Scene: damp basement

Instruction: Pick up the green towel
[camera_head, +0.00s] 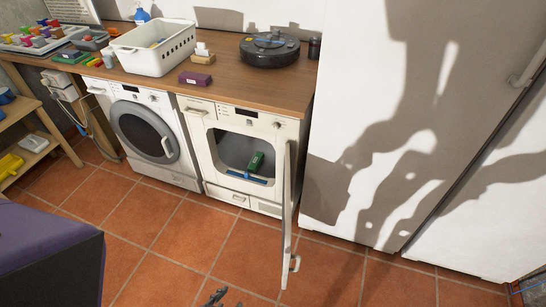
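A green folded thing (256,162), which looks like the green towel, is inside the open front-loading machine (236,119), tilted near the right side of the opening. A flat blue piece (247,179) lies just in front of and below it. The machine's door (288,215) stands swung open toward me on the right. A small dark piece at the bottom edge, left of centre, looks like the tip of my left gripper (215,298). It is far from the green thing, and its opening is cut off by the frame. My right gripper is not in view.
A shut washing machine (145,130) stands left of the open one. The wooden counter (135,83) above holds a white basket (153,47), a dark round device (270,48) and small boxes. A white fridge (330,100) stands right. A purple-topped object (45,240) fills the lower left. Floor ahead is clear.

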